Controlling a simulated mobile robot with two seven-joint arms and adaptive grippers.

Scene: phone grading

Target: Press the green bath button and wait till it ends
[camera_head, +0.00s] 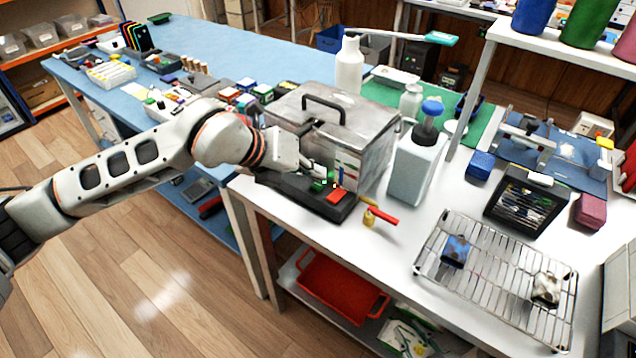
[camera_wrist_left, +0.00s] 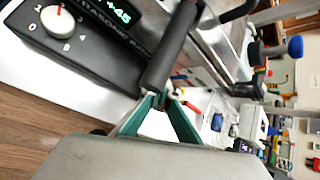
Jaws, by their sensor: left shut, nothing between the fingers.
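The ultrasonic bath (camera_head: 335,125) is a grey metal box with a closed lid and a black handle, on the white table. Its black front panel (camera_head: 290,190) carries a green button (camera_head: 319,186) and a red button (camera_head: 338,196). In the left wrist view the panel (camera_wrist_left: 75,45) shows a white knob (camera_wrist_left: 58,20) and a lit display (camera_wrist_left: 115,10) that seems to read 45. My left gripper (camera_head: 322,176) is shut and empty, its tips at the green button. I cannot tell whether they touch or press it. The wrist view also shows its green fingers (camera_wrist_left: 165,100). My right gripper is out of view.
A white bottle with a blue cap (camera_head: 415,165) stands right of the bath. A red-handled item (camera_head: 380,214) lies close to the panel's right end. A wire rack (camera_head: 490,265) is at the front right. A blue table (camera_head: 225,55) with trays and small boxes adjoins at left.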

